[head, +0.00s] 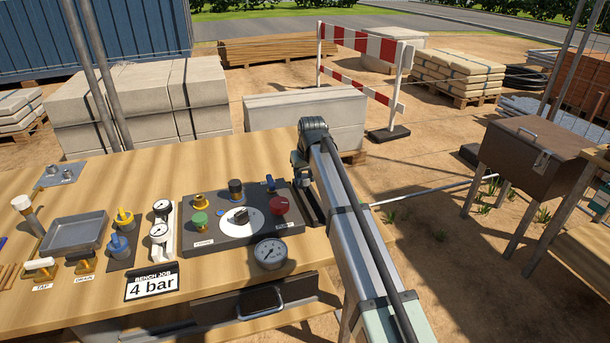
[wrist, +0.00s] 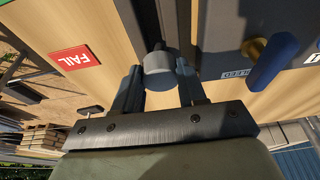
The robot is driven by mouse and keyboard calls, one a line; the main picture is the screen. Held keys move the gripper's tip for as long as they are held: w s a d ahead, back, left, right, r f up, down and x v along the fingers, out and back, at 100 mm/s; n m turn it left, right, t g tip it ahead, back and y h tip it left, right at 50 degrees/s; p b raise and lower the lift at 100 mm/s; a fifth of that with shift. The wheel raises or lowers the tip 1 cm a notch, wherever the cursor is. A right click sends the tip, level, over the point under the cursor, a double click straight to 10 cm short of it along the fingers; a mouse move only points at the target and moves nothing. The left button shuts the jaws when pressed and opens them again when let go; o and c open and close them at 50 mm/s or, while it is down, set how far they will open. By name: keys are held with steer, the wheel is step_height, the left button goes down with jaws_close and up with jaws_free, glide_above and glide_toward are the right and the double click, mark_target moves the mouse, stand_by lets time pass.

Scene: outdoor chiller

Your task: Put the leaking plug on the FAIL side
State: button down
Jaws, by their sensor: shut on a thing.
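In the wrist view my gripper (wrist: 159,83) is shut on a light grey, round plug (wrist: 159,66) with a narrower end. In the head view my arm reaches past the right end of the black test panel (head: 190,243). My fingertips, the plug and the FAIL label cannot be made out there.
A blue lever (wrist: 272,60) by a BLEED label (wrist: 238,74) stands close right of my gripper in the wrist view. A dark strip (wrist: 143,25) lies beside the panel. The panel carries a red knob (head: 279,205). A gauge (head: 270,253) sits in front. Bench wood around FAIL is clear.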

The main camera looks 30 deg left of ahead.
steer(key=shift+f, duration=0.55)
steer(key=c, duration=0.6)
jaws_free()
steer(key=shift+o, duration=0.6)
steer(key=o, duration=0.4)
steer(key=v, duration=0.7)
steer(key=v, duration=1.4)
